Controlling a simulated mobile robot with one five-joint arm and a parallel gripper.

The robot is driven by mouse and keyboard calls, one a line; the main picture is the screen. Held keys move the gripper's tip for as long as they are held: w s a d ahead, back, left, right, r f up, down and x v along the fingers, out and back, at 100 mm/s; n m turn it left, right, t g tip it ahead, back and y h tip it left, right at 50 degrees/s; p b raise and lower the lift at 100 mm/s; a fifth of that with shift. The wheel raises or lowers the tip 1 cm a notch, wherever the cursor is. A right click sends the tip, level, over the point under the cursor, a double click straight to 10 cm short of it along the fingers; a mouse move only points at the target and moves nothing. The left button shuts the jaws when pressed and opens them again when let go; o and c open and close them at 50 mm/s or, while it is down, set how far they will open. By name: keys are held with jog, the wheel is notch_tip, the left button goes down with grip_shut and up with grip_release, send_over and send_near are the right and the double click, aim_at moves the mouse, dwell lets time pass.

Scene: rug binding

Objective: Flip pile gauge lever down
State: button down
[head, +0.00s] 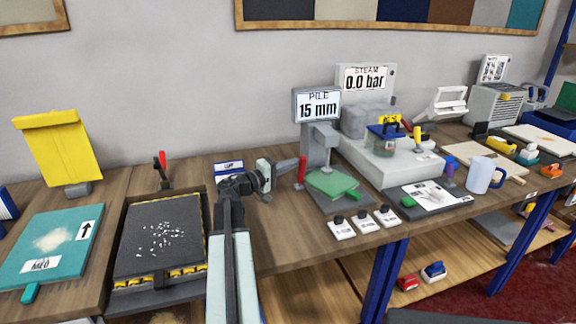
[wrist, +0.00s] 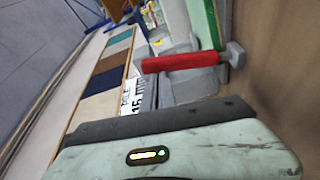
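The pile gauge (head: 318,106) stands on the bench, its display reading "PILE 15 mm". A green pad (head: 330,183) lies on its grey base. Its red lever (head: 301,170) points upright at the left of the gauge post. In the sideways wrist view the red lever (wrist: 180,62) shows close, with its grey pivot at right, and part of the display (wrist: 135,95) behind. My gripper (head: 264,176) is left of the lever, apart from it, with nothing seen in it. Its finger opening is not clear in either view.
A steam unit (head: 390,155) stands right of the gauge. Several small white blocks (head: 342,228) lie in front of it. A dark tray (head: 160,235), another red-handled lever (head: 162,165) and a teal board (head: 45,245) are at left. A blue mug (head: 482,174) stands at right.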

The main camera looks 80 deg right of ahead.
jog(key=w+a, duration=0.4)
jog(key=w, duration=0.4)
jog(key=shift+w, duration=0.25)
jog(key=shift+a+r, duration=0.1)
jog(key=w+d+m+g+y, duration=0.1)
jog(key=d+y, duration=0.2)
jog(key=w+d+m+g+y, duration=0.2)
jog(key=d+y, duration=0.1)
jog(key=d, duration=0.1)
jog(key=w+d+m+g+y+p, duration=0.1)
jog(key=d+m+g+y, duration=0.1)
jog(key=d+y, duration=0.1)
jog(key=shift+w+d, duration=0.4)
jog(key=shift+d, duration=0.3)
jog(key=shift+s+a, duration=0.1)
